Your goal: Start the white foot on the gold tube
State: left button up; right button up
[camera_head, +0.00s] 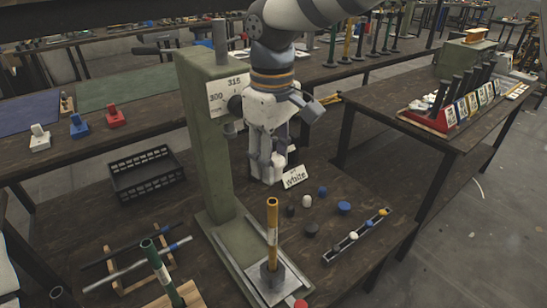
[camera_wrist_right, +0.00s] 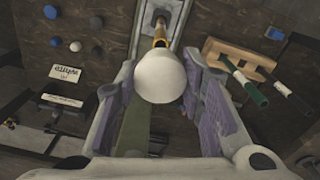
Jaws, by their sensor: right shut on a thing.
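The gold tube (camera_head: 272,222) stands upright on the base plate of the green press. Its top end is free. My right gripper (camera_head: 268,172) hangs behind and above the tube, beside the press column, with its fingers pointing down. It is shut on the white foot (camera_wrist_right: 160,78), whose rounded white face shows between the purple finger pads in the wrist view. In that view the gold tube (camera_wrist_right: 160,38) lies just beyond the foot, partly hidden by it; in the head view the two are apart. My left gripper is in neither view.
The press column (camera_head: 215,150) stands close left of my right gripper. A "White" card (camera_head: 294,177) and several loose feet lie to the right, near a strip (camera_head: 356,237) with small coloured parts. A black crate (camera_head: 146,173) and a green tube (camera_head: 160,270) are at left.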

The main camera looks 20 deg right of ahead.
jog(key=shift+f, duration=2.8)
jog(key=shift+f, duration=1.15)
jog(key=o, duration=1)
jog(key=shift+o, duration=0.2)
notch_tip(320, 180, up, 12)
jog(key=shift+f, duration=0.1)
